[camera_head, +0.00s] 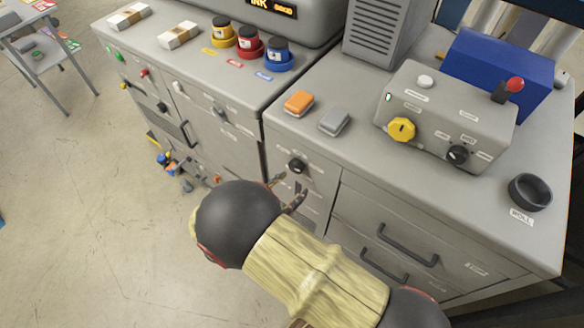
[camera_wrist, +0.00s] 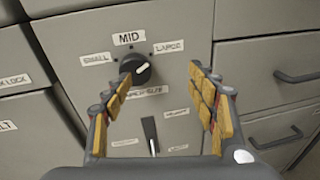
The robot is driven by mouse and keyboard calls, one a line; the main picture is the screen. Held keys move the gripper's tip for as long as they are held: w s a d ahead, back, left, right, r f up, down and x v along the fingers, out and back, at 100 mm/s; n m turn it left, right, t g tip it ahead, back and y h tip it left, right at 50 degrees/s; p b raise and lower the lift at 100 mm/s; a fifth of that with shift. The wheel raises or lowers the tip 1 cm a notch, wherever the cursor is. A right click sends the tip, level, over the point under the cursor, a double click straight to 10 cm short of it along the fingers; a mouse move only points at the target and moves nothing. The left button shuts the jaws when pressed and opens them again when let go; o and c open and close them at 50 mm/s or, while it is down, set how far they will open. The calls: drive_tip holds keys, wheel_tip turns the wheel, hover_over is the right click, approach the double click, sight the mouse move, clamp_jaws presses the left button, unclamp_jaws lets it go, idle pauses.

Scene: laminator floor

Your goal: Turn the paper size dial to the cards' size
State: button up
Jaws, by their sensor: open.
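The paper size dial is a round black knob (camera_wrist: 141,68) on a grey cabinet front. The labels SMALL, MID and LARGE are set around it, and a label below it is partly legible. Its white mark points up and right, toward LARGE. The dial also shows in the head view (camera_head: 297,166). My gripper (camera_wrist: 160,76) is open, with its fingers on either side of the dial in the wrist view. I cannot tell whether they touch it. In the head view my gripper (camera_head: 287,188) is just below the dial. I cannot identify the cards' size.
A lever switch (camera_wrist: 151,134) is below the dial. Drawers with dark handles (camera_head: 408,246) are to the right. An orange block (camera_head: 298,103) and a grey block (camera_head: 334,122) lie on the counter above, beside a control box (camera_head: 437,126). Open floor (camera_head: 90,200) is at left.

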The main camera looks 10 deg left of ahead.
sight(294, 170)
drive_tip(key=w+n, duration=0.1)
drive_tip(key=w, duration=0.1)
drive_tip(key=w+t+y, duration=0.1)
drive_tip(key=w, duration=0.1)
drive_tip(key=w+f+n+t+y, duration=0.1)
drive_tip(key=w, duration=0.1)
drive_tip(key=shift+w+a+f+n+b, duration=0.1)
drive_tip(key=shift+w+a+n+b, duration=0.1)
drive_tip(key=shift+a+n+b, duration=0.15)
drive_tip(key=shift+c, duration=0.3)
drive_tip(key=c, duration=1.1)
